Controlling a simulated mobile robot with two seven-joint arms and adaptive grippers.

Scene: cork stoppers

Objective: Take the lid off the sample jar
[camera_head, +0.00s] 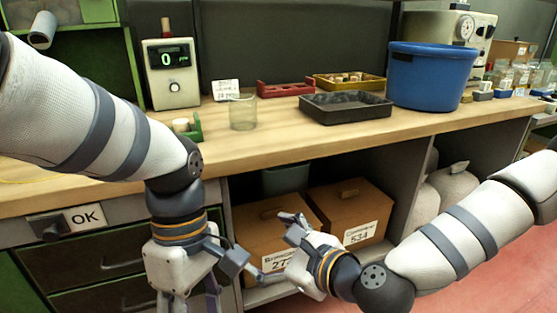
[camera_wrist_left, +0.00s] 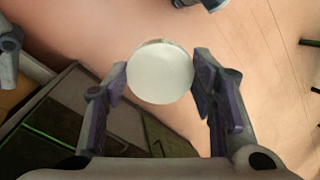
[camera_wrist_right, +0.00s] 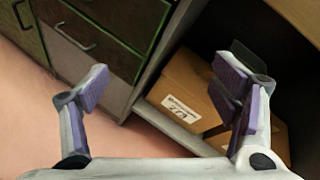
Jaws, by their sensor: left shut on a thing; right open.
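My left gripper (camera_head: 190,302) hangs low in front of the bench, its fingertips near the picture's bottom edge. In the left wrist view it (camera_wrist_left: 162,90) is shut on a round, white, smooth-topped thing (camera_wrist_left: 161,73), which looks like the lid of the sample jar seen from above. Whether the jar's body is beneath it is hidden. My right gripper (camera_head: 275,247) is open and empty in front of the lower shelf, pointing left toward the left gripper. In the right wrist view, nothing is between its fingers (camera_wrist_right: 165,90).
A clear glass vessel (camera_head: 242,113) stands on the wooden bench (camera_head: 300,140). Behind are a dark tray (camera_head: 345,120), a red rack (camera_head: 285,90), a blue bucket (camera_head: 432,85) and a scale (camera_head: 172,75). Boxes (camera_head: 350,205) fill the shelf below; drawers (camera_head: 95,262) are at left.

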